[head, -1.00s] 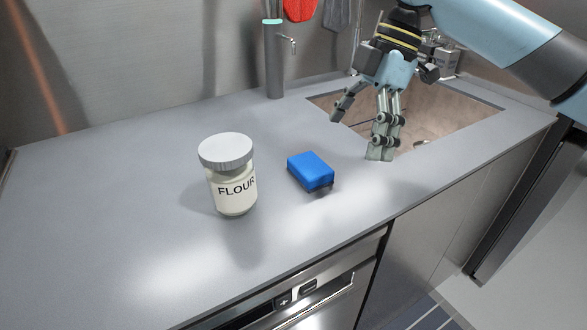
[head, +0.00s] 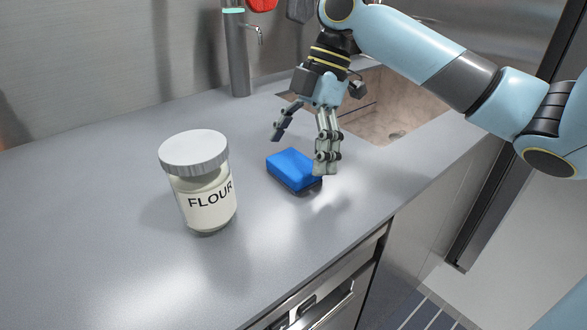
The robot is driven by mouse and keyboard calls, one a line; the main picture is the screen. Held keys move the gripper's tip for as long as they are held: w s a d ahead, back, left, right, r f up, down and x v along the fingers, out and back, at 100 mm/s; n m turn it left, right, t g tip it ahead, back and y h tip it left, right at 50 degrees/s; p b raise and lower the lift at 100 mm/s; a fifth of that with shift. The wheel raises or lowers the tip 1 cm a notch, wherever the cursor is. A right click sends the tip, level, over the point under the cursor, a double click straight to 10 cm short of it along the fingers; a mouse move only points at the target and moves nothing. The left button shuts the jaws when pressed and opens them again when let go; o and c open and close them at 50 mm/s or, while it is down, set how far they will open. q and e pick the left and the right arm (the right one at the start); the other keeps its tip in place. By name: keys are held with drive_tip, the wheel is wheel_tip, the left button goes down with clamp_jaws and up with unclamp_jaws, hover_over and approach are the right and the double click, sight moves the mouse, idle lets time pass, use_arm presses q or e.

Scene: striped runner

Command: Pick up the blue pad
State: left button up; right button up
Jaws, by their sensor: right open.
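The blue pad (head: 292,169) lies flat on the grey counter, right of the flour jar. My right gripper (head: 300,156) is open and empty, with its fingers pointing down over the far and right side of the pad. One finger is above the pad's far side; the other overlaps its right end in the picture. Whether that finger touches the pad I cannot tell. My left gripper is not in view.
A flour jar (head: 205,203) with a grey lid stands close to the left of the pad. Behind are a sink (head: 395,118) and a tap (head: 240,55). The counter (head: 90,215) is clear at the left, and its front edge runs below the pad.

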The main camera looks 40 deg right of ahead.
drive_tip(key=shift+x, duration=1.45)
drive_tip(key=shift+a, duration=0.1)
drive_tip(key=c, duration=0.8)
